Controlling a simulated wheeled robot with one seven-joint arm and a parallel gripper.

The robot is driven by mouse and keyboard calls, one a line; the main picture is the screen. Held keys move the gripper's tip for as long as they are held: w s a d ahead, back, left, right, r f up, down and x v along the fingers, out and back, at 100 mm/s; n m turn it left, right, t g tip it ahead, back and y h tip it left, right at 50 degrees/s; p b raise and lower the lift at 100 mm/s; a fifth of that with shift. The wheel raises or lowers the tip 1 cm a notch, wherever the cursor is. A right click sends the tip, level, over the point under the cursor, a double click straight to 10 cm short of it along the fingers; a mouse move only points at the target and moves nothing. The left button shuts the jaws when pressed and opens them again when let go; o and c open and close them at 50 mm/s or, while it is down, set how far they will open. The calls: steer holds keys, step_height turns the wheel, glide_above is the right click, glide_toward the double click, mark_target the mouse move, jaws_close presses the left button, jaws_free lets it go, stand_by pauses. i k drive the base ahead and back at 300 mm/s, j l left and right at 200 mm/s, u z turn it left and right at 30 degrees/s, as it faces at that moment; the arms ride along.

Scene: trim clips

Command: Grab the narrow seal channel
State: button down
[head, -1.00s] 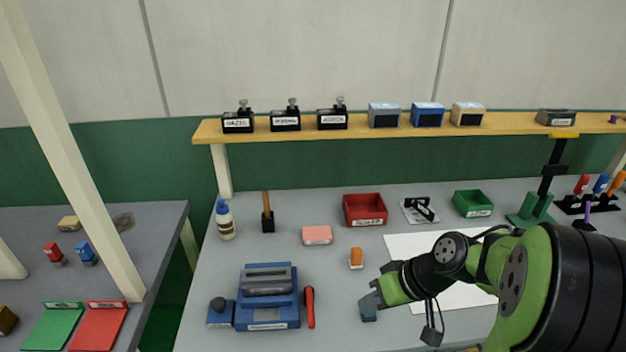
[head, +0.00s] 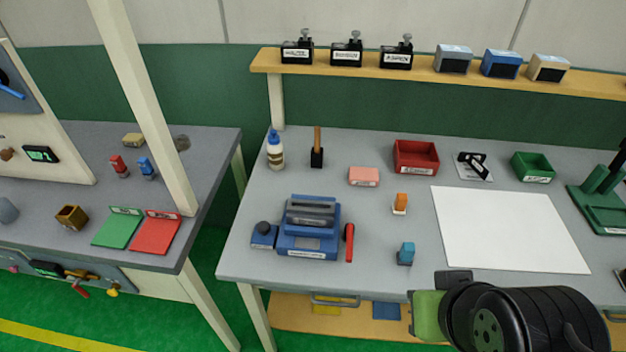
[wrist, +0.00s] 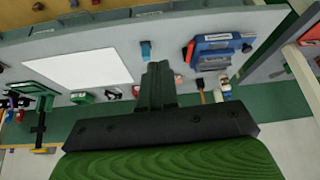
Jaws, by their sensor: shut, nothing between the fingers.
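I cannot tell for sure which thing is the narrow seal channel; the small labels are not legible. Small upright pieces on the bench are an orange one (head: 400,203) and a blue one (head: 405,254). A blue fixture (head: 309,228) holds grey bar-like parts on top. My gripper (wrist: 158,70) shows in the wrist view with its dark fingers together and nothing between them. It is apart from the bench things, with the blue piece (wrist: 146,50) beyond its tips. In the head view my arm fills the lower right and the fingers are not visible.
A white sheet (head: 510,228) lies bare on the bench. Black clamps (head: 346,53) and coloured boxes stand on the shelf (head: 430,72). A post (head: 145,110) rises at left.

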mark_target(303, 213)
steer(key=l+u, duration=0.1)
steer(key=u, duration=0.35)
steer(key=i+l+u, duration=0.1)
steer(key=u, duration=0.3)
steer(key=l+u, duration=0.15)
steer(key=u, duration=0.3)
steer(key=i+l+u, duration=0.1)
steer(key=u, duration=0.35)
steer(key=l+u, duration=0.15)
steer(key=u, duration=0.25)
